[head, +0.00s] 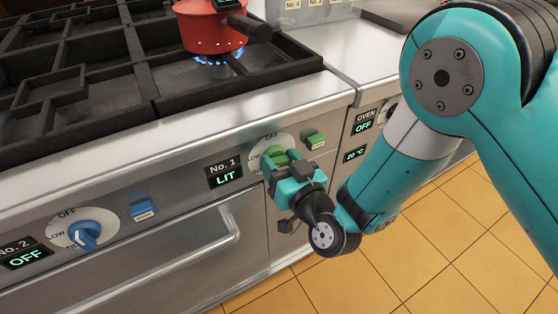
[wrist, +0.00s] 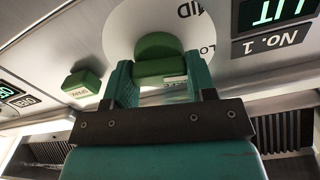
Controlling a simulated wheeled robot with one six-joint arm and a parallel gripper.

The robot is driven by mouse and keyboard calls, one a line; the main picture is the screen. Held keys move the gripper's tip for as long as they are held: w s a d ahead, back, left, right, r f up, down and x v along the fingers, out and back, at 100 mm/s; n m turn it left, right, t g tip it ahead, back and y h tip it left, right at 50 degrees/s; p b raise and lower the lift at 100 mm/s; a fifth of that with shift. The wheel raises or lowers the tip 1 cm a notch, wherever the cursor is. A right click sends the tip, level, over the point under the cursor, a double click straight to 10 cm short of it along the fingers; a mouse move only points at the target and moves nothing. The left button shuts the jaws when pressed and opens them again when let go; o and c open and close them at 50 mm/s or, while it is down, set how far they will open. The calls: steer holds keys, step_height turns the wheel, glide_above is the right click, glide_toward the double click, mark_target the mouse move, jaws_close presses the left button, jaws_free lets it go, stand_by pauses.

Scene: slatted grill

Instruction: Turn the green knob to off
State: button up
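The green knob (head: 277,156) sits on its white dial on the stove's front panel, with the display beside it reading No. 1 LIT. In the wrist view the green knob (wrist: 158,46) lies between the two teal fingers. My gripper (head: 281,166) reaches the knob from the front, one finger on each side. In the wrist view my gripper (wrist: 160,68) has its fingertips close to the knob's sides; whether they press on it I cannot tell. The fingers and gripper body hide part of the dial and its labels.
A green button (head: 315,139) is right of the dial. A blue knob (head: 84,235) and blue button (head: 143,211) are to the left, near No. 2 OFF. A red pot (head: 208,28) stands over a blue flame. An oven handle (head: 190,262) is below.

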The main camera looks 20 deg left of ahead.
stand_by(0.3)
steer(key=m+b, duration=0.1)
steer(key=m, duration=0.3)
steer(key=shift+w+d+f, duration=0.1)
steer(key=m+b, duration=0.1)
steer(key=m, duration=0.3)
steer(key=shift+m+b, duration=0.3)
steer(key=shift+b, duration=0.05)
steer(key=m+b, duration=0.1)
steer(key=m, duration=0.2)
steer(key=shift+w+f+m, duration=0.1)
steer(key=shift+m, duration=0.2)
steer(key=shift+m+b, duration=0.3)
steer(key=shift+m, duration=1.5)
steer(key=o, duration=0.9)
steer(key=shift+o, duration=0.2)
